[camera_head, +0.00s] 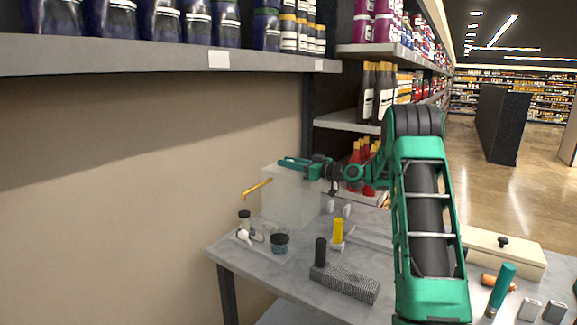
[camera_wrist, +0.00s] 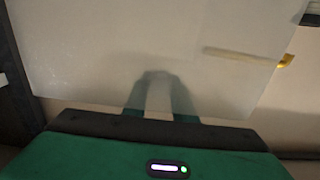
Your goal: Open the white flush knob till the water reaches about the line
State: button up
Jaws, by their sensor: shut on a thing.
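A translucent, pale tank (camera_head: 291,198) stands on the grey table against the wall. My gripper (camera_head: 286,162) is at the tank's top edge, its green fingers pointing left. In the wrist view the cloudy tank wall (camera_wrist: 90,55) fills most of the picture, and my gripper's fingers (camera_wrist: 160,105) show dimly through it. The gripper is shut on the tank at its upper part; the exact contact is blurred. A yellow spout-like bar (camera_head: 257,188) sticks out left of the tank. Two small white pieces (camera_head: 346,211) stand right of the tank; I cannot tell whether either is the flush knob. No water line is readable.
A shelf (camera_head: 150,56) overhangs.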

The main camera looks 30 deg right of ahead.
jog(key=shift+w+d+n+g+y, duration=0.1)
jog(key=shift+d+n+g+y, duration=0.15)
jog(key=shift+n+g+y, duration=1)
jog(key=shift+d+n+g+y, duration=0.2)
jog(key=shift+n+g+y, duration=0.8)
jog(key=shift+y, duration=0.35)
jog(key=shift+o, duration=0.2)
jog(key=shift+r+n+g+y, duration=0.15)
jog(key=shift+n+g+y, duration=0.3)
jog(key=shift+g, duration=0.2)
jog(key=o, duration=1)
jog(key=shift+a, duration=0.15)
jog(key=v, duration=1)
jog(key=shift+d, duration=0.45)
